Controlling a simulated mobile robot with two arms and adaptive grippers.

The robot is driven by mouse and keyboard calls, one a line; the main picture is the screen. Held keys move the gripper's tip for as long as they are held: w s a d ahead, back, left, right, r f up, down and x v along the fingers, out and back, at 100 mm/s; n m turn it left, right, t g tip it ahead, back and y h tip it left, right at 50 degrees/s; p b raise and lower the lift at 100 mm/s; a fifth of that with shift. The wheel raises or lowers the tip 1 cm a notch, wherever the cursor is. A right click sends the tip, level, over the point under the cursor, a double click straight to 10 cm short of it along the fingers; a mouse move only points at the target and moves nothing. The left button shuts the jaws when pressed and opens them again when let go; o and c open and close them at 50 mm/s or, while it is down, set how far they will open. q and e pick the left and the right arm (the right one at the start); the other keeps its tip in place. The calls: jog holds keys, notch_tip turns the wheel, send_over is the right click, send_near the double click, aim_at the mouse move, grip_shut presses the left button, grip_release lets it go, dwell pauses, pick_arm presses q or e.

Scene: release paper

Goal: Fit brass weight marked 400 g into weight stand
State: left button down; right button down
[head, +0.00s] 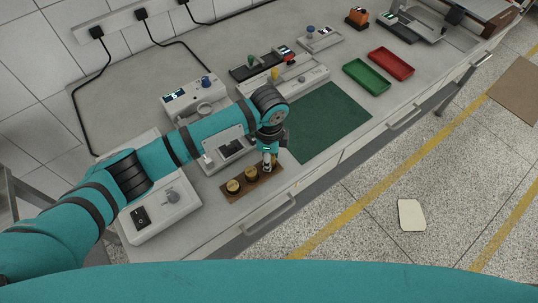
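The weight stand is a small brown wooden block (241,196) near the front edge of the bench. My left gripper (268,163) points down over the right end of the stand. Its fingers are small and partly hidden, and I cannot tell whether they are open or hold a weight. My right gripper is not in view.
A green mat (330,122) lies right of the gripper, mostly clear. Green (366,77) and red (391,63) trays stand farther right.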

pick_arm(q)
jog(key=c, duration=1.4)
grip_release()
jog(key=shift+f, duration=0.15)
jog(key=o, duration=0.5)
jog(key=shift+c, duration=0.2)
notch_tip(320, 180, up, 12)
jog(key=b, duration=0.1)
jog(key=shift+r+b, duration=0.2)
jog(key=shift+b, duration=0.1)
jog(key=shift+s+f, duration=0.1)
